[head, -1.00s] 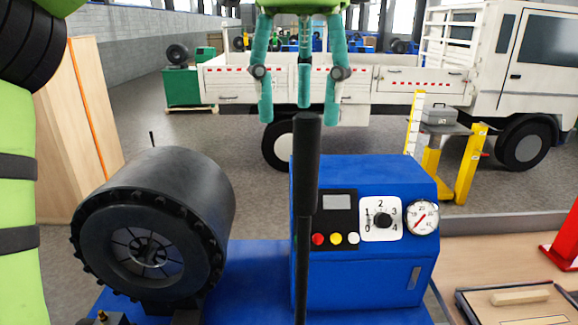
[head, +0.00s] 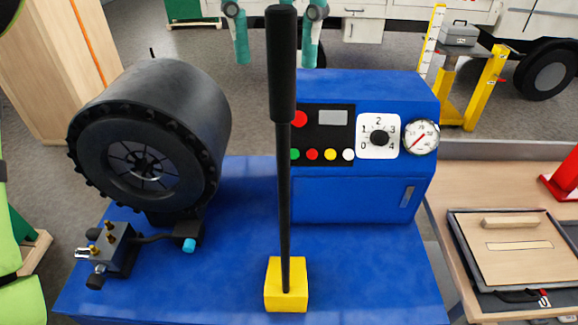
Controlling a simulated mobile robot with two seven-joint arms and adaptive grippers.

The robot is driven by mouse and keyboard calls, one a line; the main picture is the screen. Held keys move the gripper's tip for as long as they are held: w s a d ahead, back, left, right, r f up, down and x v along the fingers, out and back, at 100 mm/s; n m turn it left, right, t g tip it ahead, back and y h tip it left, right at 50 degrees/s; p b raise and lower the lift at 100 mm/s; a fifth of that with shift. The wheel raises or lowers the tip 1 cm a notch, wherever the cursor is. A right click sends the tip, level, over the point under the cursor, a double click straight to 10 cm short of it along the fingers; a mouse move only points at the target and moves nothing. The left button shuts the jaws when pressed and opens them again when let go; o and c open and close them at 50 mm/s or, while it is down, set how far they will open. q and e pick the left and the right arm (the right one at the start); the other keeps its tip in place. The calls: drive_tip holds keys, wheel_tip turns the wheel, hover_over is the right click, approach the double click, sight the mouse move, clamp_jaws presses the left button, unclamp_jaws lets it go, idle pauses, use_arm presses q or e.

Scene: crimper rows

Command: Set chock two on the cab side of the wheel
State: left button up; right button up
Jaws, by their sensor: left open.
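My left gripper (head: 276,58) is at the top middle of the head view. Its teal fingers are spread with nothing seen between them, and a black lever hides part of it. The truck's front wheel (head: 550,76) is at the upper right, under the cab. No chock shows clearly. A red object (head: 562,180) is cut off by the right edge, and I cannot tell whether it is a chock. My right gripper is not in view.
A blue crimper machine (head: 365,195) with a black lever (head: 284,190) fills the near middle. A black crimping head (head: 190,105) is at left. A yellow stand (head: 485,90) stands before the truck. A wooden bench with a tray (head: 465,265) is at right.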

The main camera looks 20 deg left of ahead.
sight(280, 61)
use_arm(q)
wheel_tip(280, 61, down, 2)
drive_tip(key=shift+w+d+f, duration=0.1)
drive_tip(key=shift+w+f, duration=0.05)
drive_tip(key=shift+f, duration=0.1)
drive_tip(key=shift+a+f, duration=0.2)
drive_tip(key=shift+f, duration=0.25)
drive_tip(key=shift+c, duration=0.8)
drive_tip(key=shift+d, duration=0.15)
clamp_jaws()
drive_tip(key=shift+r, duration=0.1)
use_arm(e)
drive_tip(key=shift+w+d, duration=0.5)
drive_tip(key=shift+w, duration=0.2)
